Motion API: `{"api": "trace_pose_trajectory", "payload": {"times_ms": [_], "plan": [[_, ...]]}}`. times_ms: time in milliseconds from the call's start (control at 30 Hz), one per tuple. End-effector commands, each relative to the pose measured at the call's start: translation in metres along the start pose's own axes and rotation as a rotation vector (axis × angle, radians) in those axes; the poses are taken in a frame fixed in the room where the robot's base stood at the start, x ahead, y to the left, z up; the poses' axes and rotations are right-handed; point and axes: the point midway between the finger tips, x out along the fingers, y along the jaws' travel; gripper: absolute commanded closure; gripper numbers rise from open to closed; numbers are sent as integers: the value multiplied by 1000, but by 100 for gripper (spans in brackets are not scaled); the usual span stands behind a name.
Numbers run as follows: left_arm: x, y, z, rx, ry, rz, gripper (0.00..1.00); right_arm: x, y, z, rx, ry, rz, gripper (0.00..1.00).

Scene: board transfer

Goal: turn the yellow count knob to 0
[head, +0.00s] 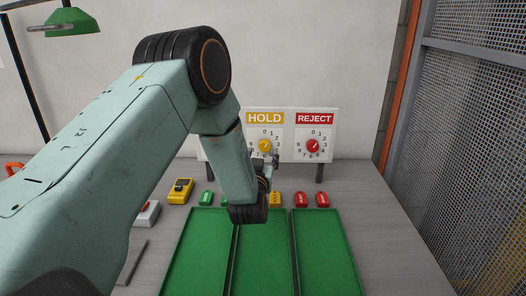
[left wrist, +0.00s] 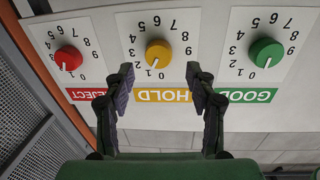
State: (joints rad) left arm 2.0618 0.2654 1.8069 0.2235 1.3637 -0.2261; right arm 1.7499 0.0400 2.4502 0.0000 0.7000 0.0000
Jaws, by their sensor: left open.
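The yellow count knob (head: 264,146) sits on the dial under the HOLD label of a white board (head: 328,130). In the left wrist view, which is upside down, the yellow knob (left wrist: 158,52) is in the middle with digits around it. My left gripper (left wrist: 160,80) is open, one finger on each side of the knob's line, and looks short of the knob with nothing between the fingers. In the head view the left gripper (head: 268,161) is partly hidden by my arm. My right gripper is not in view.
A red knob (left wrist: 69,58) and a green knob (left wrist: 266,53) flank the yellow one. Green trays (head: 328,250) lie on the grey table below the board. Red tags (head: 312,200), green tags (head: 206,198) and a yellow box (head: 180,190) stand behind them. A mesh fence (head: 475,130) is at right.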

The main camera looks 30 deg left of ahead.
Motion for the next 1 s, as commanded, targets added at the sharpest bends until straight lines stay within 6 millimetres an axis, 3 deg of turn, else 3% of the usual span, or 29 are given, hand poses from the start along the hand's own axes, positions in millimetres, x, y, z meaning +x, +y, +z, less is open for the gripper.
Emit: {"api": "trace_pose_trajectory", "payload": {"times_ms": [300,667,1000], "plan": [[34,0,0,-1,1,-1,44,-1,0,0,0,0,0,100],[37,0,0,0,-1,-1,45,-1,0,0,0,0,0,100],[37,0,0,0,-1,0,73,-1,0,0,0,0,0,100]]}}
